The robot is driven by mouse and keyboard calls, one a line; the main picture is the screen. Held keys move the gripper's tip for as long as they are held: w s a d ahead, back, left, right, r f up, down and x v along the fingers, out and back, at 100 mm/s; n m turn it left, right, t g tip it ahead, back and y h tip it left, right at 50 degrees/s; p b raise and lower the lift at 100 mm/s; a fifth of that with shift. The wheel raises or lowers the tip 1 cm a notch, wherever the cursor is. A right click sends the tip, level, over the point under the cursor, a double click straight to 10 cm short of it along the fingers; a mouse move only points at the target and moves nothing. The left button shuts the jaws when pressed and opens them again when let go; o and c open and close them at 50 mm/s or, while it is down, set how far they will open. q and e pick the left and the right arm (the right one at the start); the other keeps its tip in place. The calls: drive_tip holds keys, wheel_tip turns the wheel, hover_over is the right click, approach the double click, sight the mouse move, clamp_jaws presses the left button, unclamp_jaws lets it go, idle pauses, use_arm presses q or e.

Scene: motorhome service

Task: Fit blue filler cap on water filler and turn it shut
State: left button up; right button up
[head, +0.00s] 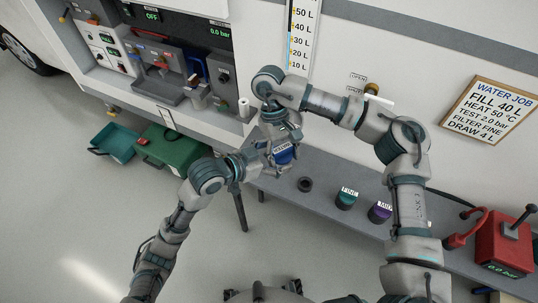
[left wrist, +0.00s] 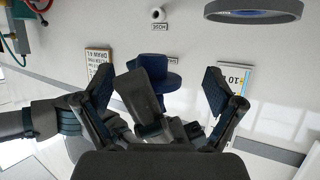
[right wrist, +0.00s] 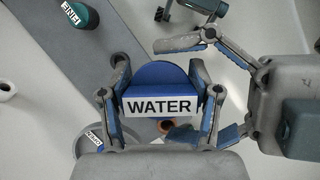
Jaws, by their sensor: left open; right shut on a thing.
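The blue filler cap (right wrist: 160,76) carries a white WATER label and also shows in the head view (head: 284,157). My right gripper (right wrist: 160,100) is shut on it, one finger at each side. My left gripper (left wrist: 160,85) is open beside the cap. The cap (left wrist: 167,77) lies between its spread fingers in the left wrist view, partly hidden by a dark finger. In the head view my left gripper (head: 252,165) is close to my right gripper (head: 282,146). I cannot make out the water filler for certain; my arms cover part of the wall.
A grey bench (head: 322,187) holds a dark ring (head: 305,184), a green FINE cap (head: 346,198), a purple cap (head: 380,211) and a red pump (head: 503,243). A green case (head: 172,147) and a teal tray (head: 113,142) stand on the floor. A blue-lined round rim (left wrist: 253,15) is nearby.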

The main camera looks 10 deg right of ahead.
use_arm(q)
drive_tip(key=shift+w+a, duration=0.1)
drive_tip(key=c, duration=1.2)
drive_tip(key=shift+c, duration=0.2)
use_arm(e)
drive_tip(key=o, duration=1.2)
